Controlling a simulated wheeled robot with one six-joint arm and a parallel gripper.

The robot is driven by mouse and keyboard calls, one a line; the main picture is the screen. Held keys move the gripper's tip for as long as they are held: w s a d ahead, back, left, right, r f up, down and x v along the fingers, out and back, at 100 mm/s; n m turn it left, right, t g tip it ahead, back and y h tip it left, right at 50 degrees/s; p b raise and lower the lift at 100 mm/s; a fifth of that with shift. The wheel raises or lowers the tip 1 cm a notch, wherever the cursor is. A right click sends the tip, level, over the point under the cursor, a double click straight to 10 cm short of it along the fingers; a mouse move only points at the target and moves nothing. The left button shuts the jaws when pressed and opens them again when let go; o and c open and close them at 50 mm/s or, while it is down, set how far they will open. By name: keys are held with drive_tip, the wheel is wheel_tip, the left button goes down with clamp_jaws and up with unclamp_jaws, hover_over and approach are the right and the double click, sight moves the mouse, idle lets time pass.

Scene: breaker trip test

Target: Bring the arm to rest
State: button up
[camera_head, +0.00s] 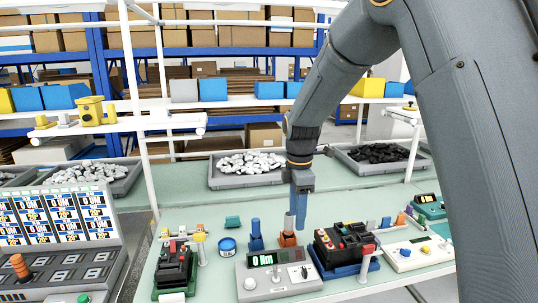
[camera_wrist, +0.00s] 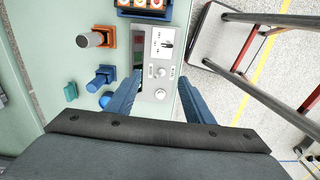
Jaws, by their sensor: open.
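My arm reaches in from the right in the head view, with its gripper (camera_head: 300,222) pointing down above the workbench (camera_head: 215,290). The blue fingers look apart and empty in the wrist view (camera_wrist: 160,78). They hang over a light grey test box (camera_head: 278,284) with a small display, a switch and knobs; the box also shows between the fingers in the wrist view (camera_wrist: 165,58). Nothing is held. In the head view, the fingers overlap an orange holder (camera_head: 288,240) with a grey cylinder; the wrist view shows this holder (camera_wrist: 108,37) to the left of the fingers.
A black device on a blue base (camera_head: 340,268) stands right of the box, another black device (camera_head: 174,265) left. A blue holder (camera_head: 256,243) and round blue container (camera_head: 228,246) stand nearby. Grey bins (camera_head: 235,182) line the back. White posts (camera_head: 145,150) rise at the bench.

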drive_tip(key=s+d+f+m+b, duration=0.4)
drive_tip(key=s+d+f+m, duration=0.2)
drive_tip(key=s+m, duration=0.4)
drive_tip(key=s+d+f+m+t+b, duration=0.1)
drive_tip(key=s+d+f+m+b, duration=0.4)
drive_tip(key=s+f+m, duration=0.3)
drive_tip(key=shift+s+d+m, duration=0.35)
drive_tip(key=shift+s+m, duration=0.55)
drive_tip(key=shift+s, duration=0.2)
